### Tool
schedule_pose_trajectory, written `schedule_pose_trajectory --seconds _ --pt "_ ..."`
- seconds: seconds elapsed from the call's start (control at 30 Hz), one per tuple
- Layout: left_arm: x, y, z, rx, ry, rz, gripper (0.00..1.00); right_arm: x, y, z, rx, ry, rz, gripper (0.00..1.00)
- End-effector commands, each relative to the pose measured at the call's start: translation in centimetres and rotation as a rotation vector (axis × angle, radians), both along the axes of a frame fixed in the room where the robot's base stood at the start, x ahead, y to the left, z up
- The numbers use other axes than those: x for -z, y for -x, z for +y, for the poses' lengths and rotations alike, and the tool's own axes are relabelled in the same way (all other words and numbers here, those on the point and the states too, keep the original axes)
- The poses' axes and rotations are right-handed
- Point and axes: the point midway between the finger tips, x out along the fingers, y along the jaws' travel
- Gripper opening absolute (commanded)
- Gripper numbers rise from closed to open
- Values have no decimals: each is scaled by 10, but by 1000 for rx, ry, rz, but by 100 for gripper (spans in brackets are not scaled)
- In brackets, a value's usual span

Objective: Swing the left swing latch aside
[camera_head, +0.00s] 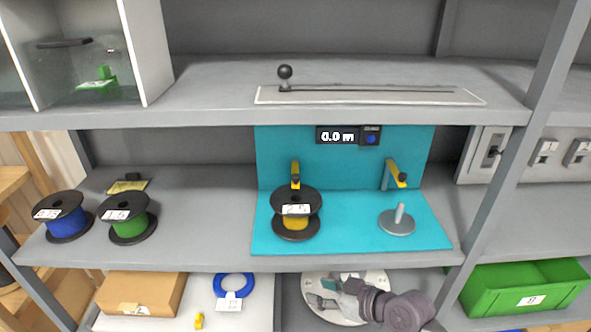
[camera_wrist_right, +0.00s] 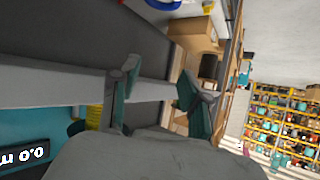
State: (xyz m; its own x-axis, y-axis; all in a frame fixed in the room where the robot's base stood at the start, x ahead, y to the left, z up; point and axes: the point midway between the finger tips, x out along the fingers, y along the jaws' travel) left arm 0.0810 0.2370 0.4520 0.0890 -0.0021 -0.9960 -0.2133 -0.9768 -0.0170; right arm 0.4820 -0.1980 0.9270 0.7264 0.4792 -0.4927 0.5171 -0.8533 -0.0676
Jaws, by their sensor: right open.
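The left swing latch (camera_head: 295,172) is a yellow arm with a dark knob, upright on the teal back panel. It stands just behind a black reel (camera_head: 297,199) with yellow cable on the teal base, and its lower end is partly hidden by the reel. The right swing latch (camera_head: 394,172) is yellow and tilted, above an empty spindle (camera_head: 398,219). My right gripper (camera_head: 325,294) is open below the teal station, in front of the lower shelf. In the right wrist view its fingers (camera_wrist_right: 160,95) are apart, with a grey shelf edge showing between them. My left gripper is not in view.
Blue (camera_head: 66,223) and green (camera_head: 131,226) cable reels stand left of the station. A display reading 0.0 m (camera_head: 338,136) is above. The upper shelf (camera_head: 220,112) overhangs the station. A green bin (camera_head: 520,285) sits lower right.

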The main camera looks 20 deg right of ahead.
Motion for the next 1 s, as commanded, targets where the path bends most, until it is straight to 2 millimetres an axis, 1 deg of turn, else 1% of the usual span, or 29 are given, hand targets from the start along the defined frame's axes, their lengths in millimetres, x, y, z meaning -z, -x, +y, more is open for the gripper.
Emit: schedule_pose_trajectory --seconds 0.03,0.13,0.17,0.2,0.27,0.4,0.53,0.6,0.7,0.77,0.87,1.0 --pt "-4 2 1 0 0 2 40 -23 2 6 -29 -2 -31 46" --pt "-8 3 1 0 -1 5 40 -59 8 18 -90 -6 -86 46" --pt "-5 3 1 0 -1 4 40 -60 -3 11 -80 -19 -109 46" --pt "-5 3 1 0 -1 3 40 -68 -12 5 -74 -36 -142 46" --pt "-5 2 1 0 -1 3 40 -83 -25 -2 -65 -62 -194 46" --pt "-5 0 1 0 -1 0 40 -120 -54 -24 -30 -120 -314 46" --pt "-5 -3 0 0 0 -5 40 -154 -76 -48 15 -166 -414 46" --pt "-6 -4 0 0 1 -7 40 -167 -85 -59 36 -184 -452 46" --pt "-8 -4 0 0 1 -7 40 -179 -94 -65 55 -202 -481 46" --pt "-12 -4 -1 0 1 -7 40 -181 -100 -64 58 -205 -485 46" --pt "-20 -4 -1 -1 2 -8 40 -184 -112 -56 58 -206 -486 46" --pt "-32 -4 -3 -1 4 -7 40 -185 -138 -41 57 -206 -485 46"
